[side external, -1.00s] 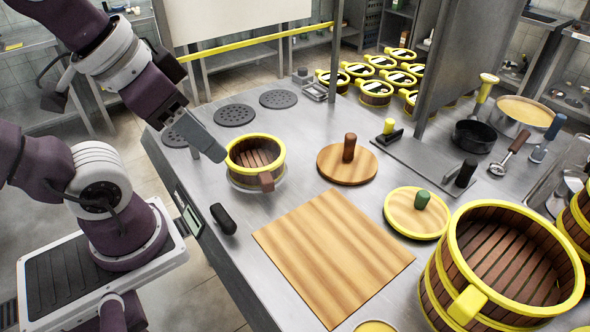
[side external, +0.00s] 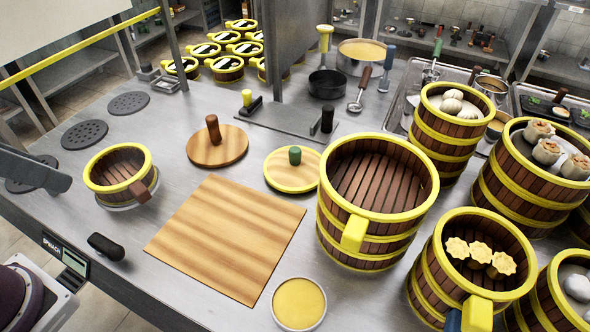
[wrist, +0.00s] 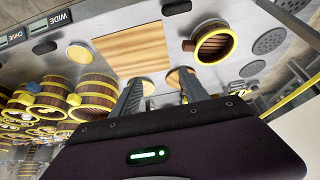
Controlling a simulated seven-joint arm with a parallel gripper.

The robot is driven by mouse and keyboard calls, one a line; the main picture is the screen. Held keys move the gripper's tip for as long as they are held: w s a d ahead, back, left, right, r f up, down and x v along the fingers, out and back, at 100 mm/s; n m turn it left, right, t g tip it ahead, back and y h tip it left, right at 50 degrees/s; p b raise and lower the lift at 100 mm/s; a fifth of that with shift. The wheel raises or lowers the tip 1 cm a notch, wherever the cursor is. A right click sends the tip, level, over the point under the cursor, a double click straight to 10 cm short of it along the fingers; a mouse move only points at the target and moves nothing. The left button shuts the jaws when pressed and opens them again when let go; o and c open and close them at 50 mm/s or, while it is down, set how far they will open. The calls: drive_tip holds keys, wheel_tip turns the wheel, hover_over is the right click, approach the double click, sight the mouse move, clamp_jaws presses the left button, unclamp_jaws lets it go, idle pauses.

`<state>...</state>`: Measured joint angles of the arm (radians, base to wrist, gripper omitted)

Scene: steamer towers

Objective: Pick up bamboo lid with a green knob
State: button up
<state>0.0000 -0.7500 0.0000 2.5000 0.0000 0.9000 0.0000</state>
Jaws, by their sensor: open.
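The bamboo lid with a green knob (side external: 284,174) lies flat on the steel counter, yellow-rimmed and knob up, between the wooden board and a large steamer. In the wrist view a pale round lid (wrist: 148,87) shows partly behind the left finger; its knob is hard to make out. My gripper (wrist: 160,92) is open and empty, its two fingers apart. In the side view only part of it shows at the left edge, well away from the green-knob lid.
A plain lid with a brown knob (side external: 230,150) lies just left of it. The wooden board (side external: 225,237) is in front. The large empty steamer (side external: 375,245) stands close on its right. A small steamer (side external: 97,180) sits at left; filled steamers (side external: 445,140) crowd the right.

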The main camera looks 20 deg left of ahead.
idle(0.4)
drive_tip(key=m+g, duration=0.1)
drive_tip(key=m, duration=0.1)
hover_over(294, 150)
drive_tip(key=s, duration=0.2)
drive_tip(key=shift+h, duration=0.4)
drive_tip(key=f, duration=1.7)
drive_tip(key=shift+a+f, duration=0.3)
drive_tip(key=shift+f, duration=0.1)
drive_tip(key=x, duration=0.6)
drive_tip(key=shift+d+f, duration=0.1)
drive_tip(key=shift+f, duration=0.3)
clamp_jaws()
drive_tip(key=shift+r, duration=0.1)
